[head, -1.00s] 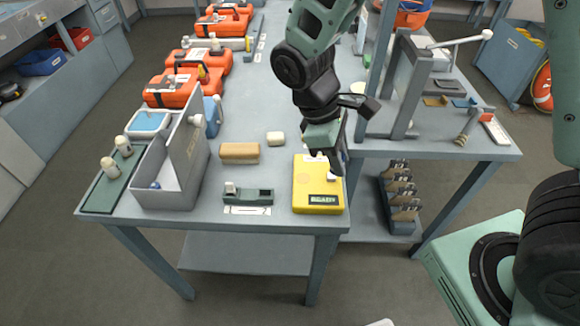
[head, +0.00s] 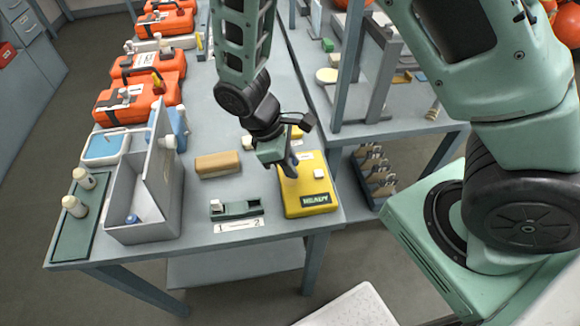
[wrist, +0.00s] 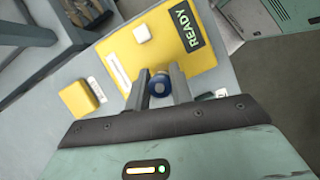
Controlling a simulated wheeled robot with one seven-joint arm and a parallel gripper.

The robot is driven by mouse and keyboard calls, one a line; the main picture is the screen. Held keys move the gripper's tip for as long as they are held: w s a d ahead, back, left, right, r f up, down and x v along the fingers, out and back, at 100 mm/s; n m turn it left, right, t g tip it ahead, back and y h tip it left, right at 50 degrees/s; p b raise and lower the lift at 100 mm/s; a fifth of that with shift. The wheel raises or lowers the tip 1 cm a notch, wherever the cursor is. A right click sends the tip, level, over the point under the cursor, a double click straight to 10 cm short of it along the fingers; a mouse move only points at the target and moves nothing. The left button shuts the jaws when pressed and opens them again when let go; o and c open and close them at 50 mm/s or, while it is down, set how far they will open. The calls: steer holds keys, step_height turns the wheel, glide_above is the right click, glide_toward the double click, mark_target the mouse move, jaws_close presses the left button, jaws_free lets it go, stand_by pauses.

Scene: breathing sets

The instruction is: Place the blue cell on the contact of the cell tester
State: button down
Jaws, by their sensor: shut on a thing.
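The yellow cell tester (head: 306,196) lies on the front right corner of the bench, its display reading READY. A white square piece (head: 319,174) stands on its top; it also shows in the wrist view (wrist: 142,33). A pale strip (wrist: 118,68) lies along the tester's edge. My gripper (wrist: 157,88) is shut on the blue cell (wrist: 160,84), which shows end-on between the fingers. In the head view my gripper (head: 289,168) is over the tester's far left part. Whether the cell touches the tester cannot be told.
A green holder (head: 237,209) with a white block and a label marked 1 and 2 is left of the tester. A tan block (head: 217,164) lies behind it. A grey open box (head: 145,228) with a blue-topped item stands further left. A yellow block (wrist: 83,98) is near my gripper.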

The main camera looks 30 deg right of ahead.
steer(key=shift+f, duration=1.25)
steer(key=shift+f, duration=0.2)
steer(key=c, duration=1.2)
jaws_free()
steer(key=shift+c, duration=0.2)
steer(key=shift+r, duration=0.15)
steer(key=b+v, duration=0.2)
steer(key=v, duration=0.9)
steer(key=s+a+r+m+t+y, duration=0.1)
steer(key=s+r, duration=0.3)
steer(key=s, duration=0.4)
steer(key=s+a+r+m+t+y, duration=0.1)
steer(key=s+r+m+y, duration=0.1)
steer(key=s, duration=0.5)
step_height(320, 180, up, 2)
steer(key=shift+s+a+r+m+t+y, duration=0.2)
steer(key=shift+s+a+m+t+y, duration=0.15)
steer(key=shift+y, duration=0.35)
